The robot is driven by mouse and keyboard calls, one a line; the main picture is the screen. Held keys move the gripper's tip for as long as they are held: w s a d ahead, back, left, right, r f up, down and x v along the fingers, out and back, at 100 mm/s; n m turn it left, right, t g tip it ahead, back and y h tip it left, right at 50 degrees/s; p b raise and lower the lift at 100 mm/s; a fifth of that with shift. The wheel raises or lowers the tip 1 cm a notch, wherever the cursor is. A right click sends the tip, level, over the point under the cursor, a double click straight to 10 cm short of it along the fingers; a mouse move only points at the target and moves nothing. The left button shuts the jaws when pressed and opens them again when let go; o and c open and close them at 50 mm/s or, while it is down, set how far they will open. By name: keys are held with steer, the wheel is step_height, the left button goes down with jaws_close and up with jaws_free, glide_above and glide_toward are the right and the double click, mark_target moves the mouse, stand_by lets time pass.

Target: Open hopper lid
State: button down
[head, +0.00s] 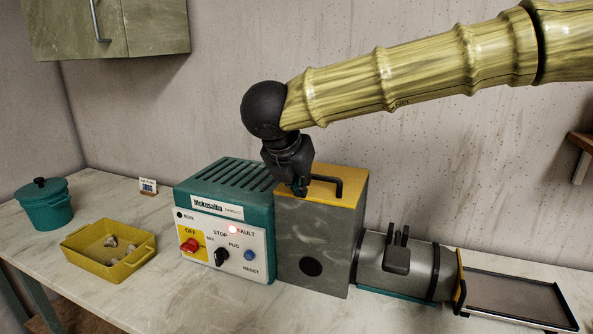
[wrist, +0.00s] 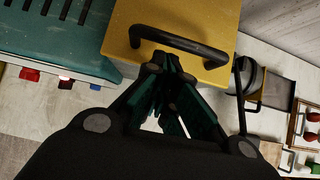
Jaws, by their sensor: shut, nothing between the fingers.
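The hopper is a grey box (head: 312,250) in the middle of the counter. Its flat yellow lid (head: 342,183) is closed on top and carries a black bar handle (head: 337,187). My gripper (head: 300,190) points down at the left front part of the lid, beside the handle; its fingers are shut and empty. In the wrist view the closed fingertips (wrist: 168,62) lie close to the handle (wrist: 180,45) on the yellow lid (wrist: 205,18). I cannot tell whether they touch the handle.
A teal and white control box (head: 225,220) with knobs and a lit fault lamp adjoins the hopper's left side. A grey barrel (head: 385,272) and a flat tray (head: 515,298) extend right. A yellow dish (head: 105,250) and teal pot (head: 45,205) stand left. Free counter lies in front.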

steer(key=shift+x, duration=1.05)
steer(key=shift+s, duration=0.1)
steer(key=shift+d+r+g+p, duration=0.1)
steer(key=shift+r+g+p, duration=0.2)
steer(key=shift+r+p, duration=0.5)
